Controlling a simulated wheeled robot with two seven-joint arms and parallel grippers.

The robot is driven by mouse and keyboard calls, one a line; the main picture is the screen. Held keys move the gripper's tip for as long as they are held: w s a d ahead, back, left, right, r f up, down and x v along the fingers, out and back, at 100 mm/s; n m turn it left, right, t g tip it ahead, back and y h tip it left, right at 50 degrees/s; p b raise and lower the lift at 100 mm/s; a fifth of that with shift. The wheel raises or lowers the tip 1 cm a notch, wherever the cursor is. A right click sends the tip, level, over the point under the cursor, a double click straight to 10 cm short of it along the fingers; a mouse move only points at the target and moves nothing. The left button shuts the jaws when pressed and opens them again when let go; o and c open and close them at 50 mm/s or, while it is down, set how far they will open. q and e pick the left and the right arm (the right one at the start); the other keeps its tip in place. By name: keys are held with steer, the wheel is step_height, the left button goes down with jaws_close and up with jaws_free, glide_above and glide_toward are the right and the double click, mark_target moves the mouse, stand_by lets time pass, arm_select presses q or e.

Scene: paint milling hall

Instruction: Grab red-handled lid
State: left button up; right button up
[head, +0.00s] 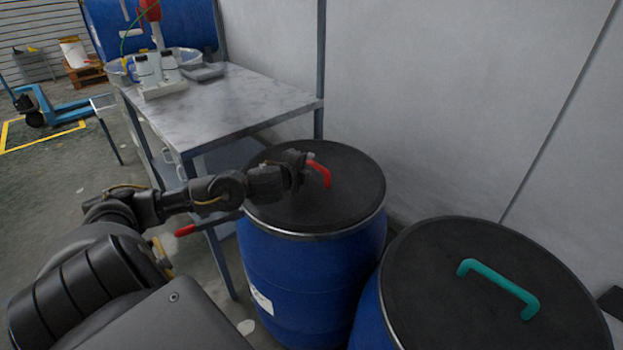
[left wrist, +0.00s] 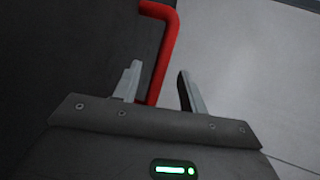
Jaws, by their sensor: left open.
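The black lid (head: 345,205) with a red handle (head: 320,173) lies on a blue drum in the middle of the head view. My left gripper (head: 307,164) is over this lid, at the red handle. In the left wrist view, the red handle (left wrist: 167,45) runs down between the two grey fingers of my left gripper (left wrist: 158,88). The fingers are apart, and a gap shows between the handle and the right finger. The handle's lower end is close to the left finger; I cannot tell whether they touch. My right gripper is in neither view.
A second blue drum with a black lid and teal handle (head: 498,288) stands at the lower right. A grey wall (head: 450,90) runs behind the drums. A blue pallet truck (head: 50,108) is far left.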

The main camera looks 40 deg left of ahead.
arm_select(q)
steer(key=shift+x, duration=0.75)
steer(key=shift+c, duration=0.4)
jaws_close()
steer(key=shift+r, duration=0.15)
stand_by(0.3)
